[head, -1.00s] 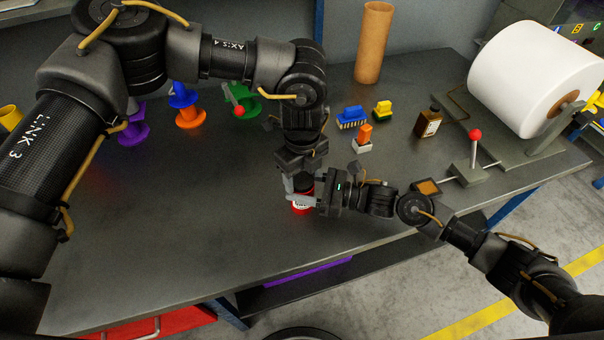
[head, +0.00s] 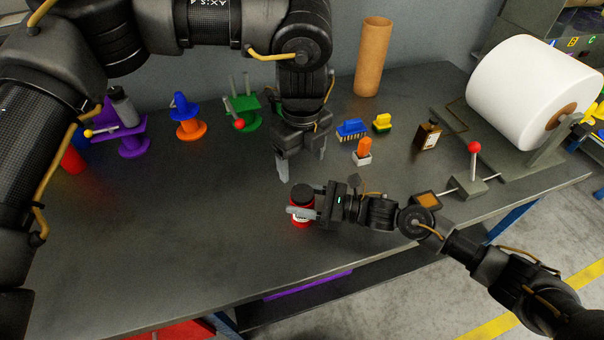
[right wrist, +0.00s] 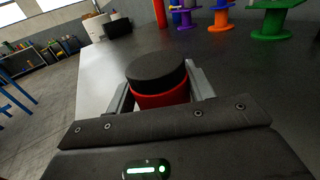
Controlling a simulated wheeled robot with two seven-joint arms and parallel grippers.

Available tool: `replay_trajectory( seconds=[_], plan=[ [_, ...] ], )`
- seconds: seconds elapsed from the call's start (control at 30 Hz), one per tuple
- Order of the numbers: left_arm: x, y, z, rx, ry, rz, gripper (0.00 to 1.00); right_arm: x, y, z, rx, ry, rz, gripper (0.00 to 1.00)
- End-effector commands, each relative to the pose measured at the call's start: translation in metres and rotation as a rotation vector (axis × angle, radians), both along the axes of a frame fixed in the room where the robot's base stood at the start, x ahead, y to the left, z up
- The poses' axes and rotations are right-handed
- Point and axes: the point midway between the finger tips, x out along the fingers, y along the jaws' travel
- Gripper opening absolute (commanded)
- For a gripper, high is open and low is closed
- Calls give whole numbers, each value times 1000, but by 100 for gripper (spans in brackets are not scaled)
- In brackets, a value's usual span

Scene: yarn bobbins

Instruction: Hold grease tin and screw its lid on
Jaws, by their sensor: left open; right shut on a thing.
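The grease tin (head: 302,217) is red with a pale label and stands upright on the dark bench. Its black lid (head: 302,192) sits on top of it; whether it is screwed tight cannot be told. My right gripper (head: 300,214) comes in from the right and is shut on the tin's body. The right wrist view also shows the red tin (right wrist: 162,99) between the fingers, with the black lid (right wrist: 156,68) sitting level above them. My left gripper (head: 301,172) is open and empty, pointing down, above and behind the lid and apart from it.
Brushes (head: 352,128), a brown bottle (head: 428,134), a cardboard tube (head: 373,58) and a big white roll (head: 530,85) are behind and to the right. The bench left of the tin is clear.

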Motion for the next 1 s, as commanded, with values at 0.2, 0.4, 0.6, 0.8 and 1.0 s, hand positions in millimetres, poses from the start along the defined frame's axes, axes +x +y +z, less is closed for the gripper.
replay_trajectory(
  seconds=[0.2,0.4,0.6,0.8,1.0],
  plan=[
    [0,0,21,0,0,1,75,0,0,0,0,0,0,0],
    [0,0,24,1,1,1,75,0,0,0,0,0,0,0],
    [0,0,23,1,1,1,75,0,0,0,0,0,0,61],
    [0,0,23,1,1,1,75,0,0,0,0,0,0,78],
    [0,0,23,1,1,1,75,0,0,0,0,0,0,78]
  ],
)
